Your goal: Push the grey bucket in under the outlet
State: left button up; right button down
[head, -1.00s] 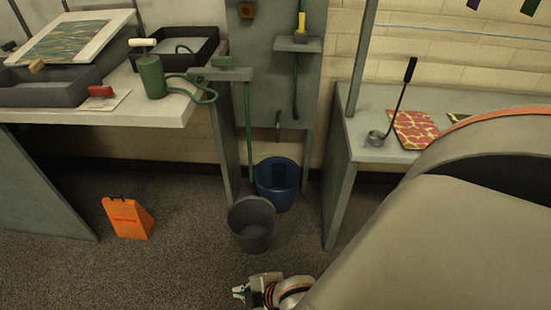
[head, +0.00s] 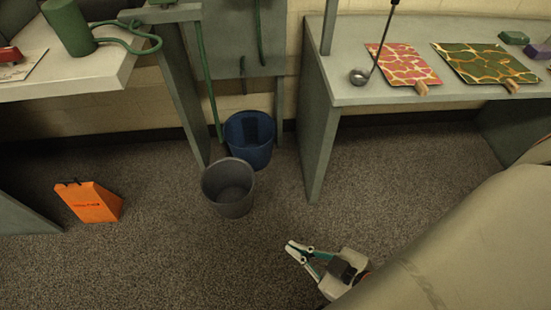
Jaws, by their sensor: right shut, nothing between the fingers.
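The grey bucket (head: 229,208) stands upright and empty on the carpet, in front of and slightly left of a blue bucket (head: 250,155). The two look very close; I cannot tell if they touch. A short bent pipe (head: 242,75), which looks like the outlet, is on the grey panel above the blue bucket. A green hose (head: 207,85) hangs down left of it. My right gripper (head: 291,247) is shut and empty, low over the floor, right of and nearer than the grey bucket, apart from it. My left gripper is not in view.
Grey table panels stand left (head: 180,110) and right (head: 317,140) of the buckets. An orange wedge sign (head: 92,204) is on the floor at left. The right table (head: 360,95) holds a ladle (head: 360,77) and patterned sheets. Carpet in front of the buckets is clear.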

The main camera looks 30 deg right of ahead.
aim_at(228, 184)
jog(key=i+j+z, duration=0.6)
jog(key=j, duration=0.25)
jog(key=i+j, duration=0.1)
jog(key=j, duration=0.2)
jog(key=i+j+z, duration=0.1)
jog(key=j, duration=0.5)
jog(key=i+j, duration=0.2)
jog(key=i, duration=0.15)
jog(key=i+j, duration=0.2)
jog(key=i, duration=0.2)
